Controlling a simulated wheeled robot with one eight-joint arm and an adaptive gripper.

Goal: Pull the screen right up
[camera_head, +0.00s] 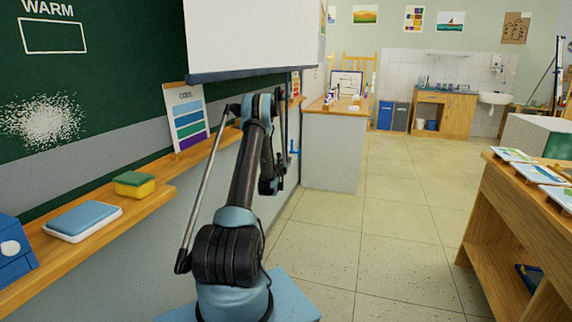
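The white screen (255,35) hangs in front of the green board at the top of the view. Its upper part is cut off by the picture's edge. A dark bar (215,76) runs along its lower edge. My arm rises in front of the board, with its elbow just below the bar, and bends away from the camera. My gripper is at the far end of the arm, near the wall. My own arm links largely hide it, so I cannot tell its finger state or whether it touches anything. A small blue fitting (295,148) shows just right of the arm.
A wooden ledge (150,205) under the board holds a yellow-green sponge (134,184), a blue-and-white pad (83,221) and a colour chart (188,117). A counter (332,150) stands beyond my arm. A wooden shelf unit (510,235) is at right. Tiled floor (385,230) between is clear.

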